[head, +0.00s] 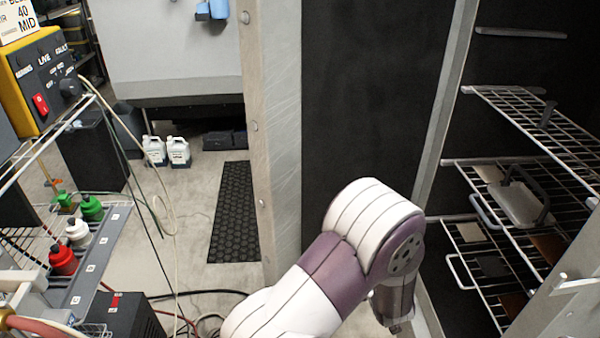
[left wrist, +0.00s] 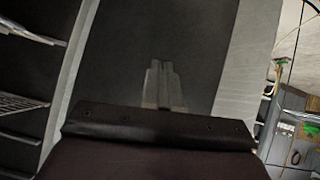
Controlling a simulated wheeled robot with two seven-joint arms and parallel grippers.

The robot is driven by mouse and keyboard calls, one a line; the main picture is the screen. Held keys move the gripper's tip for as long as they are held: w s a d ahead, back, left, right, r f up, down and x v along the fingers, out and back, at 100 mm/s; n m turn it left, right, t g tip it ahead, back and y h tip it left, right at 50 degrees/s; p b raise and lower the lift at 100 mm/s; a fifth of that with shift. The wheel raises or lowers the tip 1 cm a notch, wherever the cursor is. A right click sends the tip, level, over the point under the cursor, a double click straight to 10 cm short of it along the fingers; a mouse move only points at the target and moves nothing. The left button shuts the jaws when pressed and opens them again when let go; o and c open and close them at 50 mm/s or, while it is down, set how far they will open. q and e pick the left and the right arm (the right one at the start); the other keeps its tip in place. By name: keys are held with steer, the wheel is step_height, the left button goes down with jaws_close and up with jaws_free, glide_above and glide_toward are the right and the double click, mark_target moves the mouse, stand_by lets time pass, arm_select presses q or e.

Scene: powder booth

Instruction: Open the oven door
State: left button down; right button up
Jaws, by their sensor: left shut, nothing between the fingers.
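The oven door (head: 370,110) appears as a tall dark panel with a broad pale metal edge (head: 270,130) on its left. It stands open, swung away from the racks inside the oven. The dark panel also fills the middle of the left wrist view (left wrist: 200,50). My left gripper (left wrist: 162,70) is shut and empty, its fingers in front of that panel; whether they touch it I cannot tell. In the head view my left arm bends down in front of the door, and its fingers are not clear. My right gripper is out of view. No door handle is clear.
Wire racks (head: 530,120) with several small parts and a handled tray (head: 520,203) are inside the oven at right. A shelf cart with bottles (head: 92,208) stands at left, hoses and cables near it. A black mat (head: 234,212) lies on the floor left of the door.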

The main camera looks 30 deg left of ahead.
arm_select(q)
step_height(320, 180, up, 6)
steer(key=a+r+n+y+p, duration=0.1)
steer(key=a+n+y+p, duration=0.1)
steer(key=a+y+p, duration=0.15)
steer(key=n+g+y+p, duration=0.2)
steer(key=n+g+y, duration=0.15)
steer(key=y, duration=0.55)
glide_toward(284, 204)
steer(key=shift+n+t+h, duration=0.25)
steer(key=shift+n+t, duration=0.1)
steer(key=shift+n, duration=0.1)
steer(key=p+x, duration=0.5)
steer(key=shift+s+a+r+p, duration=0.15)
steer(key=shift+a+r+p, duration=0.2)
steer(key=shift+a, duration=0.05)
steer(key=shift+w+a+f, duration=0.15)
steer(key=shift+w+a, duration=0.1)
steer(key=shift+a, duration=0.25)
steer(key=shift+f, duration=0.1)
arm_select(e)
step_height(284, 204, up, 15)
arm_select(q)
steer(key=shift+a, duration=0.1)
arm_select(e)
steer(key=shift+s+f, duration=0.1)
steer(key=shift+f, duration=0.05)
